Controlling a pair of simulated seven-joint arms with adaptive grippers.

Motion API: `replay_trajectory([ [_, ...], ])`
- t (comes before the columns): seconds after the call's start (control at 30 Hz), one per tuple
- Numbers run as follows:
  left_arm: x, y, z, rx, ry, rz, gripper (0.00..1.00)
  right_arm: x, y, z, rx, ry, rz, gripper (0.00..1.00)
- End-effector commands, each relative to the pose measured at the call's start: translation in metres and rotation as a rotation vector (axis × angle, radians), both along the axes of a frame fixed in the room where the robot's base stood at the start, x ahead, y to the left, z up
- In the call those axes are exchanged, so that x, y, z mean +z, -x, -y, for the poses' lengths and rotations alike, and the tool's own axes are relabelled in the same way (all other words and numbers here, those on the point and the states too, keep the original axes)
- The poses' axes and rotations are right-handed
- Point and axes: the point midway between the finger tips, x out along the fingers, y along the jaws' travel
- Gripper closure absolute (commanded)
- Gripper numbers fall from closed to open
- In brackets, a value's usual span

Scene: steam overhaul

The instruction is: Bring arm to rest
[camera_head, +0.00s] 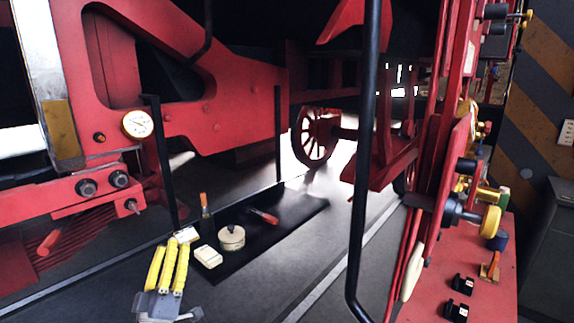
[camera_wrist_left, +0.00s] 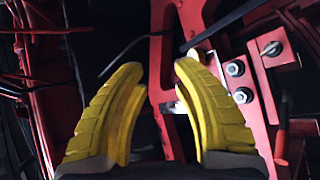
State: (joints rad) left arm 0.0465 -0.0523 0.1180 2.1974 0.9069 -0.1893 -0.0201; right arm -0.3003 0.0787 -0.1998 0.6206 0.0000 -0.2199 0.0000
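My left gripper (camera_head: 169,268) has yellow ridged fingers and shows at the lower left of the head view, above the dark floor. In the left wrist view its two fingers (camera_wrist_left: 155,85) stand apart with nothing between them. Behind them are red machine parts. My right gripper does not show in either view.
A black mat (camera_head: 296,219) on the floor carries a round tin (camera_head: 231,238), a pale block (camera_head: 208,257) and orange-handled tools (camera_head: 264,216). A red locomotive frame (camera_head: 200,100) with a gauge (camera_head: 137,124) stands behind. A black rail (camera_head: 363,150) and a red panel (camera_head: 470,270) stand to the right.

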Motion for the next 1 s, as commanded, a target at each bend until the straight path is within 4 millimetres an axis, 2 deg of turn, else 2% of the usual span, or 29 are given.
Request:
replay_trajectory([
  [0.03,-0.026,0.005,0.016,-0.003,-0.115,-0.083,0.71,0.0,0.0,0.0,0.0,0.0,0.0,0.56],
  [0.1,-0.064,0.013,0.034,-0.006,-0.284,-0.201,0.71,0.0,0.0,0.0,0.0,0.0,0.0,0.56],
  [0.23,-0.14,0.039,0.055,-0.011,-0.586,-0.427,0.71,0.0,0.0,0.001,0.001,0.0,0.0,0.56],
  [0.37,-0.213,0.078,0.056,-0.012,-0.872,-0.654,0.71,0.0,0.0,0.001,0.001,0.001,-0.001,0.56],
  [0.4,-0.234,0.093,0.052,-0.012,-0.956,-0.725,0.71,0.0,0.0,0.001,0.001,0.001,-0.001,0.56],
  [0.5,-0.277,0.132,0.037,-0.008,-1.151,-0.89,0.71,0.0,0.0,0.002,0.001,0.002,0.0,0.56],
  [0.6,-0.304,0.166,0.02,-0.002,-1.299,-1.019,0.71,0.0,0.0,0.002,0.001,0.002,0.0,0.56],
  [0.7,-0.321,0.194,0.005,0.005,-1.407,-1.12,0.71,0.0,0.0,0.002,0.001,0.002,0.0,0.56],
  [1.0,-0.342,0.261,-0.034,0.027,-1.643,-1.345,0.71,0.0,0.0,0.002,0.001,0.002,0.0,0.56],
])
